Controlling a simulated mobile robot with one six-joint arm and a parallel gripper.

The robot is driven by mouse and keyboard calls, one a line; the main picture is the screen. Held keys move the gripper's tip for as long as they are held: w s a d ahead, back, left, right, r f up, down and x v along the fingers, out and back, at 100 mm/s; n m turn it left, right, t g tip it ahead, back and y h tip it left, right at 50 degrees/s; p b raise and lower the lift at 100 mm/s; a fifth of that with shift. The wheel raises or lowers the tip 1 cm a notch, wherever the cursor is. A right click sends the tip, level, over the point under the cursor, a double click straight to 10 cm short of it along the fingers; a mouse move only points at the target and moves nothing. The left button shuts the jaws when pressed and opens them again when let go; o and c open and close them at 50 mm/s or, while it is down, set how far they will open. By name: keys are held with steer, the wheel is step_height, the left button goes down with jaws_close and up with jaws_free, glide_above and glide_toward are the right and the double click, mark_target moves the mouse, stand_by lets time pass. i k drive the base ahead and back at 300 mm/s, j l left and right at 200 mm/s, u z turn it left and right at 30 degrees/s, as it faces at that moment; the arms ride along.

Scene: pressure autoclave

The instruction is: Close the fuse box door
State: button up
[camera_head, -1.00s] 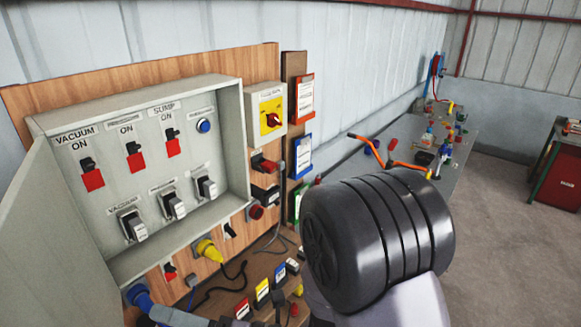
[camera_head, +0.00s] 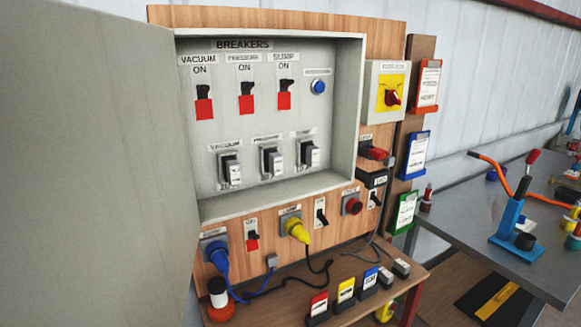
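The grey fuse box (camera_head: 357,110) is mounted on a wooden board, with breakers, switches and a blue button inside. Its grey door (camera_head: 90,160) is swung wide open to the left and fills the left side of the view. The box interior is fully exposed. The door's far left edge runs out of the picture. My gripper is not in view.
Below the box, blue (camera_head: 217,257) and yellow (camera_head: 296,230) plugs with cables stick out from the board. A wooden shelf (camera_head: 345,275) holds small coloured tags. A red and yellow rotary switch (camera_head: 391,97) sits right. A grey workbench (camera_head: 470,230) with tools stands right.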

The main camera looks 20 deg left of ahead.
mark_target(100, 226)
steer(key=k+j+u, duration=0.15)
steer(key=u, duration=0.25)
steer(key=k+j+u, duration=0.55)
steer(key=u, duration=0.25)
